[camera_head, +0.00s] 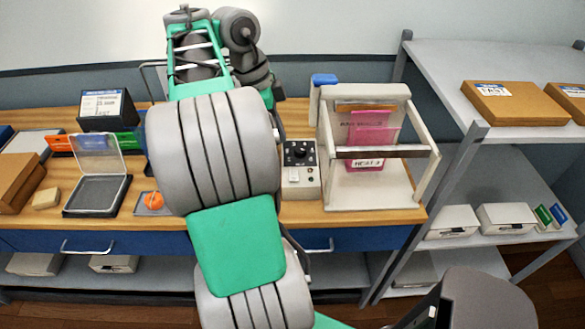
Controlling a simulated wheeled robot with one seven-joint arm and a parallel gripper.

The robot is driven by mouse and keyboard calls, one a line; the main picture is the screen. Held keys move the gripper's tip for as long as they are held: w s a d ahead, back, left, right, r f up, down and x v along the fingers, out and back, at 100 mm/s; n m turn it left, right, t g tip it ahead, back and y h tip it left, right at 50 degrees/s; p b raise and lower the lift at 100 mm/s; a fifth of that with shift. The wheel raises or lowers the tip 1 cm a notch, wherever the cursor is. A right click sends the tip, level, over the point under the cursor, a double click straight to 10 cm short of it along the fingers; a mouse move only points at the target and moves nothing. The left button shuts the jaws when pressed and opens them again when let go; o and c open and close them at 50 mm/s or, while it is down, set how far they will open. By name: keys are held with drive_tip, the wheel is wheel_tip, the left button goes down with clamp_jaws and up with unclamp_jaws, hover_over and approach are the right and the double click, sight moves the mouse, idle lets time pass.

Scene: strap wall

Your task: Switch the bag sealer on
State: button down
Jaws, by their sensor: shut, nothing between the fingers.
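The bag sealer (391,190) is a cream open frame with a dark bar across its front, standing at the right end of the wooden bench. Pink bags or sheets (362,128) are inside it, above a small label. A control panel (299,178) with a black dial (298,152) and small switches or buttons adjoins its left side. The switch positions are too small to tell. My grey and green arm rises in front of the bench, just left of the panel. My gripper is not visible; the arm hides the area beside the panel's left edge.
A grey shelf (440,62) with cardboard boxes (505,103) stands at the right. Left on the bench are an open clear-lidded case (97,195), a dark display box (107,108) and an orange item (154,199). Clear bench top is small.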

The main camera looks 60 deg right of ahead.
sight(295, 178)
drive_tip(key=b+x, duration=0.2)
drive_tip(key=x, duration=0.2)
drive_tip(key=b+x, duration=0.2)
drive_tip(key=x, duration=0.3)
drive_tip(key=w+b+x, duration=0.1)
drive_tip(key=b+x, duration=0.1)
drive_tip(key=x, duration=0.2)
drive_tip(key=shift+s+a+f, duration=0.1)
drive_tip(key=shift+a+f, duration=0.05)
drive_tip(key=shift+f, duration=0.4)
